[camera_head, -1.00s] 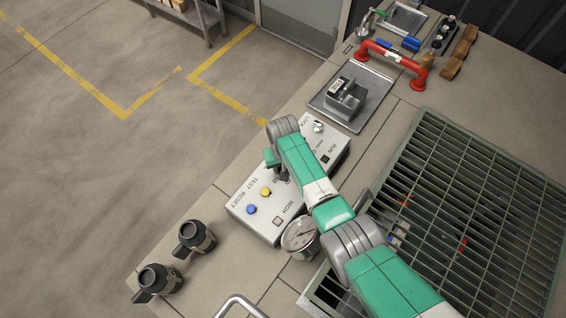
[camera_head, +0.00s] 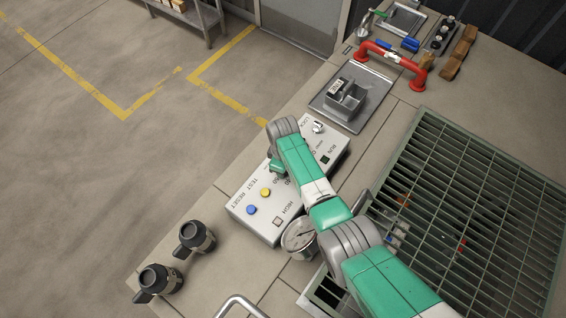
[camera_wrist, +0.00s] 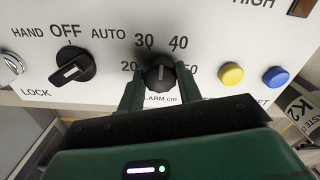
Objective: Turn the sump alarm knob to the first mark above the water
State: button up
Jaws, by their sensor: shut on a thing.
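The sump alarm knob (camera_wrist: 159,74) is a dark round knob on the white panel (camera_wrist: 105,88), labelled "ALARM cm". Printed numbers 20, 30, 40 and 50 run around it. Its pale pointer line points up, between 30 and 40. In the wrist view, my gripper (camera_wrist: 159,86) has one green finger on each side of the knob and is shut on it. In the head view, my arm covers the knob and most of the gripper over the panel (camera_head: 240,207). The sump grating (camera_head: 480,190) lies to the right; the water level is not readable.
The selector knob (camera_wrist: 72,68), marked HAND, OFF and AUTO, is left of the alarm knob in the wrist view. Yellow (camera_wrist: 231,75) and blue (camera_wrist: 276,77) buttons are to its right.

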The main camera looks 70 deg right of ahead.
jog(key=n, duration=0.4)
jog(key=shift+n, duration=0.3)
jog(key=n, duration=0.4)
jog(key=shift+n, duration=0.3)
jog(key=n, duration=0.4)
jog(key=shift+n, duration=2.4)
jog(key=o, duration=1)
jog(key=shift+r, duration=0.1)
notch_tip(320, 180, up, 8)
jog(key=shift+f+p, duration=0.15)
jog(key=shift+p, duration=0.65)
